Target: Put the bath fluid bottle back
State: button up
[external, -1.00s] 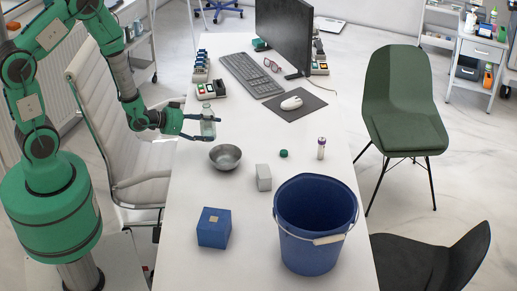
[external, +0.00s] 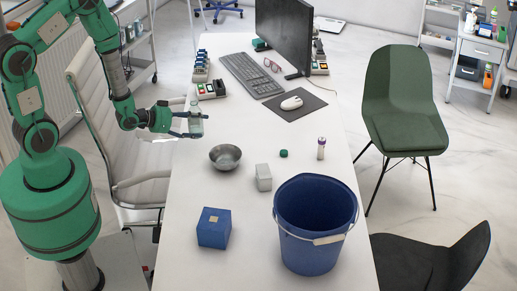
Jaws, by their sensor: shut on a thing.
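My gripper (external: 201,126) is shut on a small clear glass-like bottle (external: 196,122), which looks upright. It holds the bottle near the left edge of the white table (external: 200,190), behind and left of the metal bowl. I cannot tell for certain whether the bottle's base touches the table. The bottle's label is too small to read, so I cannot confirm that it is the bath fluid bottle.
A metal bowl (external: 225,157), white block (external: 263,177), green cap-like piece (external: 284,153) and small purple-topped vial (external: 321,148) stand nearby. A blue bucket (external: 310,255) and blue box (external: 214,228) are at the front. Keyboard (external: 250,75), mouse (external: 291,103) and monitor (external: 284,35) fill the back.

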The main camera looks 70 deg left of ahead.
jog(key=s+a+n+y+p, duration=0.1)
jog(key=s+a+p, duration=0.1)
jog(key=s+a, duration=0.2)
jog(key=shift+s+a, duration=0.15)
jog(key=shift+s, duration=0.4)
jog(key=shift+w+f, duration=0.1)
jog(key=w+a+b, duration=0.1)
jog(key=w+a, duration=0.1)
jog(key=w, duration=0.5)
jog(key=w+a+f+b, duration=0.1)
jog(key=w+a, duration=0.2)
jog(key=w, duration=0.5)
jog(key=shift+f, duration=0.25)
jog(key=shift+f, duration=0.1)
jog(key=shift+f+b, duration=0.5)
jog(key=shift+f, duration=1.15)
jog(key=shift+f, duration=0.15)
